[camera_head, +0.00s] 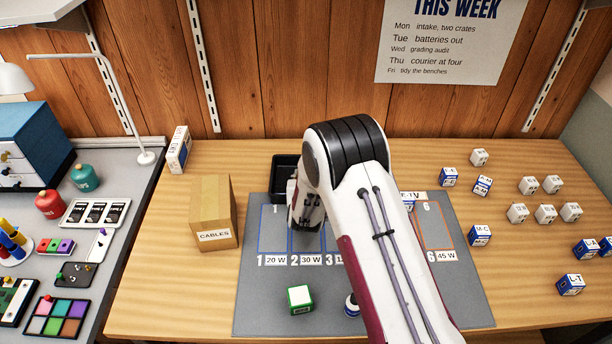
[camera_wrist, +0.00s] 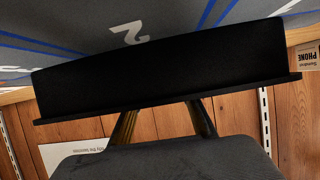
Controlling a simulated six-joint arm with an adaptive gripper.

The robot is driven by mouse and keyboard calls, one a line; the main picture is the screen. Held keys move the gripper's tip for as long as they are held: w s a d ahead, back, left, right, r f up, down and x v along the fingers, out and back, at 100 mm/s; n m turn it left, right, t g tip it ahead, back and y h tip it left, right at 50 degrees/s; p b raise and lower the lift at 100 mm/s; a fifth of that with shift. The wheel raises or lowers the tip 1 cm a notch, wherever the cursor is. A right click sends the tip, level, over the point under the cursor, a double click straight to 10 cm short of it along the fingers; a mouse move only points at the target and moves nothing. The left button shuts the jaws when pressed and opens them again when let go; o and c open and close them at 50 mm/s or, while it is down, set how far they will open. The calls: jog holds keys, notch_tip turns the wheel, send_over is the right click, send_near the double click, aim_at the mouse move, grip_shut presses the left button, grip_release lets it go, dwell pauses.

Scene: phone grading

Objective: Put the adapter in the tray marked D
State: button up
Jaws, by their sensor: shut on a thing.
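A black tray (camera_head: 285,165) stands at the back left of the grey mat, partly behind my arm; no letter can be read on it. In the wrist view its dark outer wall (camera_wrist: 165,75) and rim fill the middle. My gripper (camera_head: 303,212) is low over the mat, in front of the tray as seen from the head. In the wrist view the two fingers (camera_wrist: 165,120) pass behind the tray's rim, with their tips hidden. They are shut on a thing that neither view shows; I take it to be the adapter.
The mat (camera_head: 265,310) has numbered watt slots and a green-white box (camera_head: 300,298). A CABLES carton (camera_head: 214,215) stands left of the tray. Several small boxed cubes (camera_head: 479,235) lie on the right. The wooden wall (camera_head: 270,70) closes off the back.

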jog(key=shift+f, duration=0.1)
jog(key=o, duration=1)
jog(key=shift+v, duration=6.1)
jog(key=shift+w, duration=0.1)
